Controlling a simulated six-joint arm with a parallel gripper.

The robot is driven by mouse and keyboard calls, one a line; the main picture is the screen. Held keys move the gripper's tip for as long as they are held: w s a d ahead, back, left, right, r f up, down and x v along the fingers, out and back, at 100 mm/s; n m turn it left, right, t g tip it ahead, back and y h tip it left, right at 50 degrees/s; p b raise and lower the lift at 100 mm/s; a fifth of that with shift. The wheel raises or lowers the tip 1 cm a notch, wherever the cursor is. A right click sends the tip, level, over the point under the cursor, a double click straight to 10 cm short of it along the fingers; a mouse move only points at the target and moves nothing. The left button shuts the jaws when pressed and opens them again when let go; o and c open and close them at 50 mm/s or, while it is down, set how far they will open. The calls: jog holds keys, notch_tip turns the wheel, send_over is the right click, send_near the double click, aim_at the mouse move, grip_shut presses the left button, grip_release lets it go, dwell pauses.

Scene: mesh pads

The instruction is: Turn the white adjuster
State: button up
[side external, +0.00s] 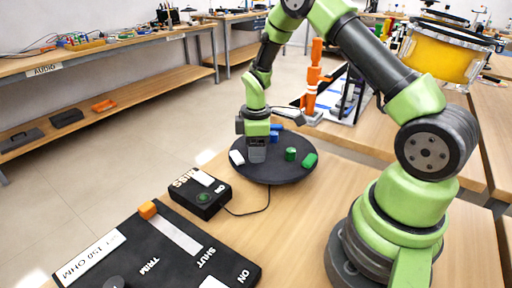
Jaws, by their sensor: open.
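A small white piece (237,157) lies at the left edge of a round black disc (272,176) on the wooden table. It may be the white adjuster, but I cannot tell for sure. My gripper (257,158) points down over the left part of the disc, just right of the white piece. It is open, and I see nothing held in it. The gap between its fingers is hard to see from this side. A green cylinder (290,154), a green piece (309,160) and a blue piece (275,133) also stand on the disc.
A black box (216,201) with a green button sits in front of the disc, with a cable. A black panel (185,255) with an orange block (148,209) and a white strip (176,235) is at the front left. Orange and white apparatus (314,80) stands behind.

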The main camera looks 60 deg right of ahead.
jog(key=c, duration=0.9)
jog(key=shift+c, duration=0.2)
jog(key=shift+m, duration=0.3)
jog(key=m, duration=1.1)
jog(key=shift+m, duration=0.3)
jog(key=o, duration=0.9)
